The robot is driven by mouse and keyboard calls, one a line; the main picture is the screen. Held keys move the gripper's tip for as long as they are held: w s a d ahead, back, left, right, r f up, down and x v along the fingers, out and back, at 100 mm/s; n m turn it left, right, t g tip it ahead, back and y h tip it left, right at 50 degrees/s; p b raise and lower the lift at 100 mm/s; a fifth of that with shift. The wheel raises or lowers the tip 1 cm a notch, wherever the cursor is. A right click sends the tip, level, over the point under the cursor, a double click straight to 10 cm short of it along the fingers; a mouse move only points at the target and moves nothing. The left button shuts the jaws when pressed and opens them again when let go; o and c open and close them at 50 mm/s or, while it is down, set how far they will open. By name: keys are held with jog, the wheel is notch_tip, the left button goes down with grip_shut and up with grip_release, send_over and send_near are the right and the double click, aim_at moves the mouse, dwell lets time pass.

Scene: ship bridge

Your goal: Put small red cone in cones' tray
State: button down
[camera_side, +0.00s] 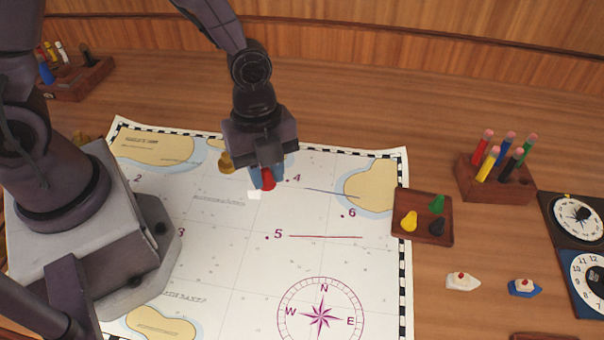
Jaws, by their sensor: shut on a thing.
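The small red cone (268,179) shows between the fingertips of my gripper (263,178), over the upper middle of the chart near the number 4. My gripper is shut on it and points down. Most of the cone is hidden by the fingers, and I cannot tell whether it touches the chart. The cones' tray (399,231) is a brown wooden tray at the chart's right edge. It holds a yellow cone (409,222), a green cone (437,204) and a black cone (436,227).
A wooden pencil holder (500,190) stands behind the tray to the right. A white boat (462,282) and a blue boat (524,288) lie in front. The chart between gripper and tray looks clear.

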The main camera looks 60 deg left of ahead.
jog(key=s, duration=0.2)
jog(key=n+t+y, duration=0.1)
jog(key=n+y, duration=0.2)
jog(key=n, duration=2.9)
send_over(409, 201)
jog(key=f, duration=0.7)
jog(key=shift+s+d+f, duration=0.1)
jog(key=shift+s+f, duration=0.25)
jog(key=shift+f, duration=0.05)
jog(key=shift+w+d+f, duration=0.1)
jog(key=shift+w+f, duration=0.15)
jog(key=shift+f, duration=1.55)
